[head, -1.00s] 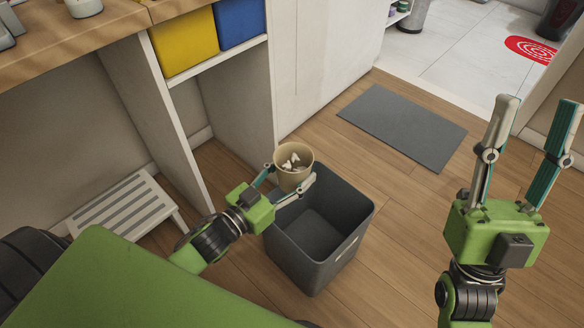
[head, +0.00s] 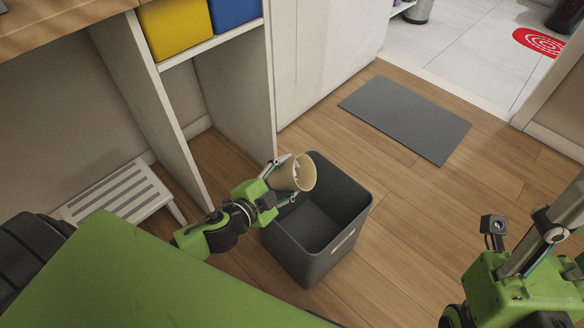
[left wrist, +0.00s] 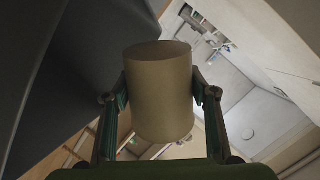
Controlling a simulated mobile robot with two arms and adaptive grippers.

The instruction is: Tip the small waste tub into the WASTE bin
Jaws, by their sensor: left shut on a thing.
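The small beige waste tub (head: 283,177) is held by my left gripper (head: 291,182), which is shut on its sides. My right gripper (head: 556,232) is at the right edge, partly cut off, away from the bin.
A white slatted step stool (head: 118,192) stands at left. A white cabinet with yellow (head: 178,28) and blue (head: 234,10) boxes is behind. A grey mat (head: 405,118) lies on the wooden floor. Floor right of the bin is clear.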

